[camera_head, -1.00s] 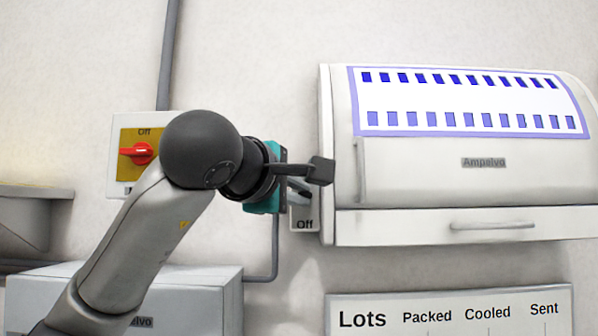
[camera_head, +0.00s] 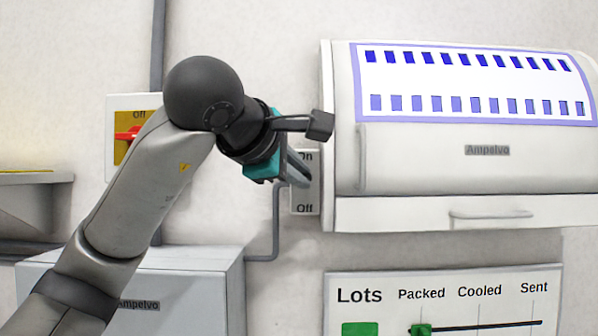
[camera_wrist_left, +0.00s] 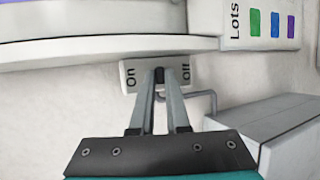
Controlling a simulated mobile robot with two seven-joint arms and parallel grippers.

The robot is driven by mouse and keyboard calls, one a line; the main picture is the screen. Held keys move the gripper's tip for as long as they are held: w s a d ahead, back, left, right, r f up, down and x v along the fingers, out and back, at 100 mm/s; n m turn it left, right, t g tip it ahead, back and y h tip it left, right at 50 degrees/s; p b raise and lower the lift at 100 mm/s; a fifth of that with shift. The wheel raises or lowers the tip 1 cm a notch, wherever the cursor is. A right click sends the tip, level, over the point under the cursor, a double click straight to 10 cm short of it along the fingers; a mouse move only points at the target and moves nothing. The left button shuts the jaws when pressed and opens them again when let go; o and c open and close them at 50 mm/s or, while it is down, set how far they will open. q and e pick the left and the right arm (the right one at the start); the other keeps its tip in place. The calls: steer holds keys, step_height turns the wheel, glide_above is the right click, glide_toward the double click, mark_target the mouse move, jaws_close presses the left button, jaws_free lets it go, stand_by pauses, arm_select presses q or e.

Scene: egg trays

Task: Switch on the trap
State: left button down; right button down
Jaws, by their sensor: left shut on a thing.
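A white switch plate (camera_head: 312,196) marked On at the top and Off at the bottom is on the wall, just left of a large white Ampelvo unit (camera_head: 420,165) with rows of blue marks on its curved front. My left gripper (camera_head: 300,178) is at this plate. In the left wrist view the plate (camera_wrist_left: 129,88) shows a small dark lever (camera_wrist_left: 159,75) between On and Off. The fingertips of my left gripper (camera_wrist_left: 159,84) are shut on that lever from both sides. The fingers partly hide it. My right gripper is not in view.
A red rotary switch (camera_head: 124,134) on a yellow plate marked Off is at left, partly behind my arm. A grey-white box (camera_head: 190,262) is below. A Lots board (camera_head: 460,280) with sliders hangs below the unit. Bare wall lies between.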

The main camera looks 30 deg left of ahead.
arm_select(q)
steer(key=c, duration=0.9)
jaws_free()
steer(key=v, duration=1.5)
steer(key=shift+s+a, duration=0.1)
steer(key=shift+s, duration=0.05)
